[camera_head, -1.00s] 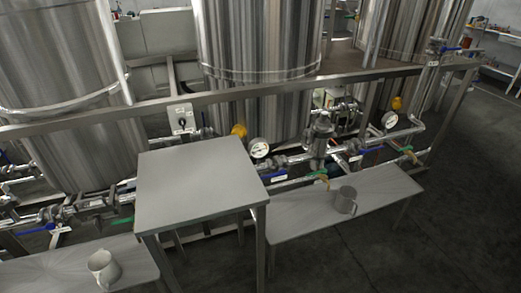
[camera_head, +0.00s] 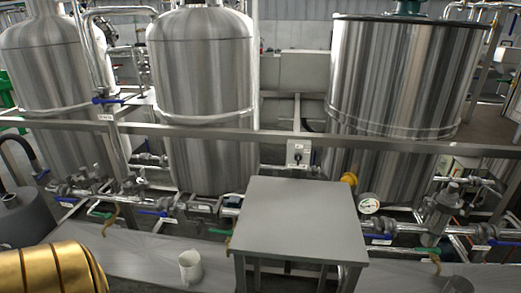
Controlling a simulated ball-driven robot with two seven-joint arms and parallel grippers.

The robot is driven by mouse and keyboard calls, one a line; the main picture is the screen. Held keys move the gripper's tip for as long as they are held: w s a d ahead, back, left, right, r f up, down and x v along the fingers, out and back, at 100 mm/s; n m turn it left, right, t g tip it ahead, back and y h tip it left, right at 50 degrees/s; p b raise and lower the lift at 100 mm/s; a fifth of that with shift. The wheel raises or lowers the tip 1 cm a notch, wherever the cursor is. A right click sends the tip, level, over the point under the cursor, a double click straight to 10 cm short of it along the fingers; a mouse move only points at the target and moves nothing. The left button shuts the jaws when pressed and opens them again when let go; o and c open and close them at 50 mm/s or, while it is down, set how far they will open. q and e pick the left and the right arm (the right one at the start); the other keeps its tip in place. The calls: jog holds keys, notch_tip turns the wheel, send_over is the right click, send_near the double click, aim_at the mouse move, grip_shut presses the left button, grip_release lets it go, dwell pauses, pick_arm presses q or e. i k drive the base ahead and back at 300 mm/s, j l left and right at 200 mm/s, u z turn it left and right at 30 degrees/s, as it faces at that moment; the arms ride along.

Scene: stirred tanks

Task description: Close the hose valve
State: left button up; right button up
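I cannot tell which valve is the hose valve. A valve with a blue lever (camera_head: 107,101) sits high on an upright pipe at the left, above a small white tag; its lever lies roughly level. Lower blue levers show at the left (camera_head: 152,213) and right (camera_head: 380,241). Green levers show at the left (camera_head: 100,214), beside the grey table (camera_head: 221,232) and at the lower right (camera_head: 425,250). A black hose (camera_head: 14,152) curves down at the left edge. Neither of my grippers is in view.
A grey table (camera_head: 298,215) stands in front of the pipes. A low bench (camera_head: 135,255) bears a white mug (camera_head: 190,266). A metal rail (camera_head: 270,133) crosses before the steel tanks (camera_head: 205,85). A pressure gauge (camera_head: 369,204) is at the right.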

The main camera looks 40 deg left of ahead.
aim_at(68, 200)
jog(key=u, duration=2.75)
